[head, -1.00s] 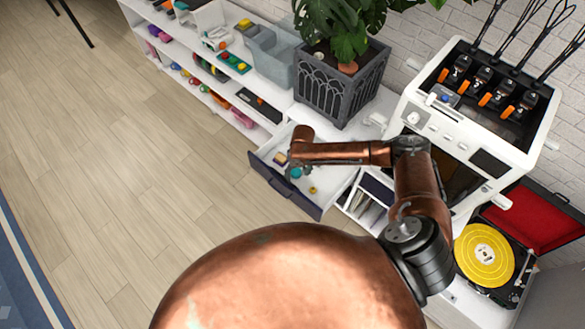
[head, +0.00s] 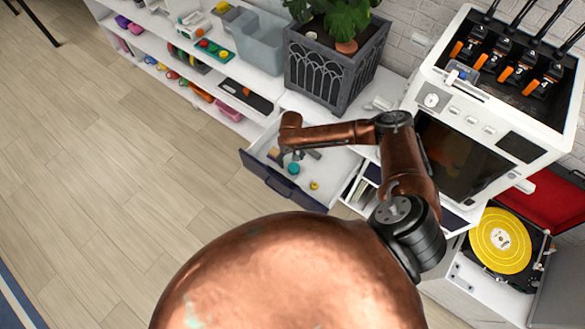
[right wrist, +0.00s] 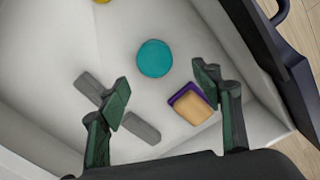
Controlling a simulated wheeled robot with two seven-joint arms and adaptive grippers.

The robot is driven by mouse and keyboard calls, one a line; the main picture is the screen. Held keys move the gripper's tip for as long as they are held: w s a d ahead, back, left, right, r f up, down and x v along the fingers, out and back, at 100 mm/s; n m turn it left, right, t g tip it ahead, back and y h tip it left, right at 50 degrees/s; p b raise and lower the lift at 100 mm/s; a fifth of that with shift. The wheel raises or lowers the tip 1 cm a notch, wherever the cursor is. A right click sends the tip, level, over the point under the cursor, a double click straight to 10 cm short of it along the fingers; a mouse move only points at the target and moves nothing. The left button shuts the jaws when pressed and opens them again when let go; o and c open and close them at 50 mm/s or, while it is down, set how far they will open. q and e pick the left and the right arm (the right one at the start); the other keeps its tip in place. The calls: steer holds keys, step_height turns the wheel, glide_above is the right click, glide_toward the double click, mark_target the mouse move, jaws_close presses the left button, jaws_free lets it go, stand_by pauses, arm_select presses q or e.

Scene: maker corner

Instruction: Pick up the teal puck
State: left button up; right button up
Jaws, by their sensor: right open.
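The teal puck (head: 294,169) lies on the white floor of an open drawer (head: 310,201). In the right wrist view the teal puck (right wrist: 154,58) is a plain round disc, fully visible, just beyond my fingertips. My right gripper (right wrist: 162,84) is open and empty, its two dark green fingers apart on either side of the puck's line and not touching it. In the head view my right gripper (head: 286,158) hangs over the drawer, small and partly hidden by its own wrist. My left gripper does not show.
In the drawer, a tan and purple block (right wrist: 193,108) lies by the right finger. Grey bar-like pieces (right wrist: 140,128) lie by the left finger. A small yellow item (head: 314,185) is farther off. The drawer's dark front (right wrist: 287,60) bounds the right. A planter (head: 330,65) stands behind.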

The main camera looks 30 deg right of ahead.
mark_target(294, 167)
steer(key=f, duration=0.6)
steer(key=shift+s+d, duration=0.3)
steer(key=shift+s, duration=0.1)
steer(key=c, duration=1.4)
